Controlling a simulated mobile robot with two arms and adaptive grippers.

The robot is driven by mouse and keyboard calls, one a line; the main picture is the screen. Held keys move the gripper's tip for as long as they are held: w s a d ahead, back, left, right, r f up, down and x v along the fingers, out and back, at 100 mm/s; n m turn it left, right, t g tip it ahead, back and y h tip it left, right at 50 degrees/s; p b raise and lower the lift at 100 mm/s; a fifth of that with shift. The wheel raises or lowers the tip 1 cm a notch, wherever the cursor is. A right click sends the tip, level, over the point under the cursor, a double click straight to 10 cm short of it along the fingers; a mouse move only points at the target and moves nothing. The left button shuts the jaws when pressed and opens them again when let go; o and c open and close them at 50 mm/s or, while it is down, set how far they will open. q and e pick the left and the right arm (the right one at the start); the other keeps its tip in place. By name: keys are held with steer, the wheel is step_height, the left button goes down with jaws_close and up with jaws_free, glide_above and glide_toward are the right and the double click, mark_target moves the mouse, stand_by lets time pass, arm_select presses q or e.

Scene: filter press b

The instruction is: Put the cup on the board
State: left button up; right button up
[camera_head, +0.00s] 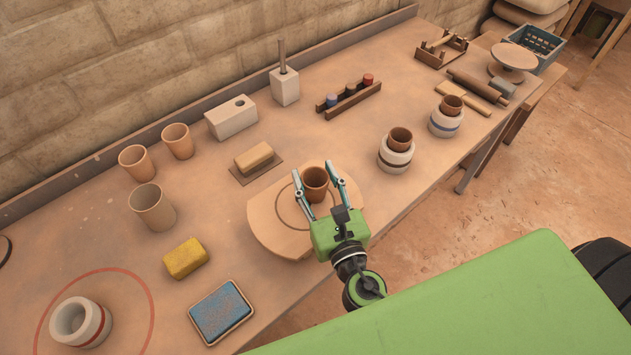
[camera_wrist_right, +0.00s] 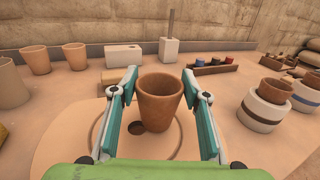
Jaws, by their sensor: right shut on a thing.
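A brown clay cup (camera_head: 315,183) is upright over the round wooden board (camera_head: 265,225), inside the ring marked on it. My right gripper (camera_head: 313,169) is shut on this cup, with one finger on each side. In the right wrist view the cup (camera_wrist_right: 159,102) sits between the teal-padded fingers, above the board (camera_wrist_right: 85,150), where a dark hole shows beside its base. I cannot tell whether the cup's base touches the board. My left gripper is not in view.
Several other clay cups (camera_head: 152,207) stand to the left. A yellow sponge (camera_head: 185,259) and a blue pad (camera_head: 221,312) lie in front. Cups nested in white rings (camera_head: 396,155) stand to the right. A tan block on a mat (camera_head: 254,157) lies behind the board.

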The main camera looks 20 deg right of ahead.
steer(key=shift+r, duration=0.1)
steer(key=o, duration=1.1)
steer(key=shift+f, duration=0.2)
steer(key=shift+r, duration=0.15)
steer(key=s+b, duration=0.4)
steer(key=s, duration=0.8)
steer(key=shift+a+b, duration=0.2)
steer(key=shift+b, duration=0.2)
